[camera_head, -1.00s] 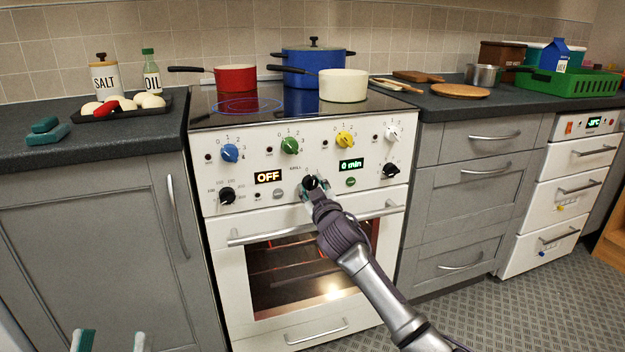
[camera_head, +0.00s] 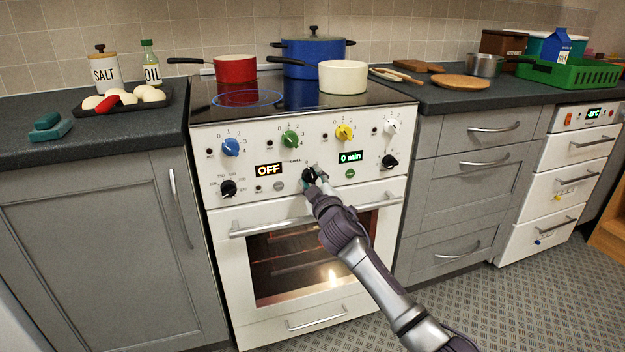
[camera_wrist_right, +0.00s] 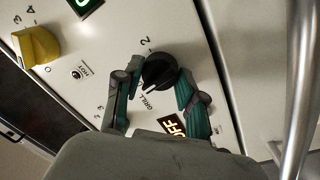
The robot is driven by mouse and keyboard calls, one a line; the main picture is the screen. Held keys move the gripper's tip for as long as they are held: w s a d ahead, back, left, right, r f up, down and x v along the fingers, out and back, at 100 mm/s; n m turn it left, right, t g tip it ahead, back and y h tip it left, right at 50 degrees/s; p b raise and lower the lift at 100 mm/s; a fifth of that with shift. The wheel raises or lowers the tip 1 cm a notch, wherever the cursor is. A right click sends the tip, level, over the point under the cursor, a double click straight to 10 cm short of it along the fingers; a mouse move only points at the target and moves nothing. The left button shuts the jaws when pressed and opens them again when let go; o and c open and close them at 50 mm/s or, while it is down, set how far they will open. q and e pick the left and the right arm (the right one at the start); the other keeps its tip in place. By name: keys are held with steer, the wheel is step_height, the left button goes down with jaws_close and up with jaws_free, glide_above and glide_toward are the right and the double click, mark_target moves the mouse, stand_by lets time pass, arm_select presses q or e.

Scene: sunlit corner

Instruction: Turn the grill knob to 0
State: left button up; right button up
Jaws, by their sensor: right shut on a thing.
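The grill knob (camera_head: 308,174) is a black knob at the lower middle of the white stove's front panel. In the right wrist view, the knob (camera_wrist_right: 160,70) sits between the two teal and grey fingers of my right gripper (camera_wrist_right: 158,82), which is shut on it. A small pale mark on the knob's rim lies near the GRILL lettering. A 2 shows on the other side. In the head view, my right gripper (camera_head: 315,182) comes from below right and partly hides the knob. My left gripper is not in view.
Blue (camera_head: 231,146), green (camera_head: 290,139), yellow (camera_head: 344,132) and white knobs line the panel above. An oven handle (camera_head: 330,215) runs across just below the grill knob. Displays read OFF (camera_head: 268,170) and 0 min (camera_head: 350,157). Pots stand on the cooktop.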

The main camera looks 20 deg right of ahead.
steer(key=o, duration=1.1)
steer(key=shift+o, duration=0.2)
steer(key=shift+s, duration=0.1)
steer(key=s, duration=1.1)
steer(key=shift+s+f, duration=0.35)
steer(key=shift+s, duration=0.05)
steer(key=shift+a, duration=0.1)
